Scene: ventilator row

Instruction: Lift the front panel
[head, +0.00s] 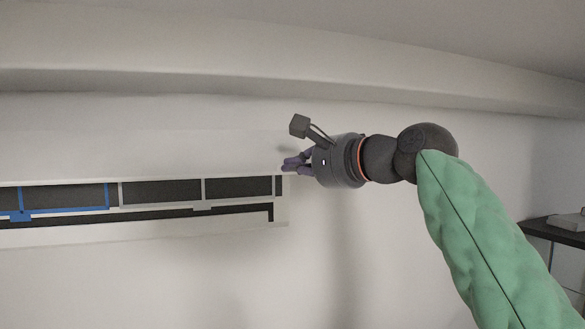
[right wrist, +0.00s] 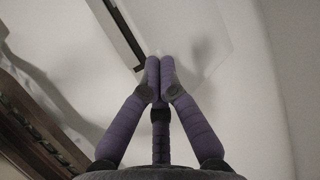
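The white front panel (head: 190,153) of a wall-mounted unit spans the left of the head view. Its lower edge stands clear of the unit, and dark filter sections (head: 160,192) show below it, one framed in blue. My right gripper (head: 286,164) is at the panel's right end, near its lower corner. In the right wrist view the purple fingers (right wrist: 160,66) are drawn together at the tips, beside the pale panel (right wrist: 195,28). I see nothing held between them. Whether they touch the panel I cannot tell. My left gripper is not in view.
The unit's white lower casing (head: 150,231) runs under the dark opening. A ledge (head: 250,88) runs along the wall above. A dark shelf (head: 560,226) with a grey item stands at the far right. The wall below the unit is bare.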

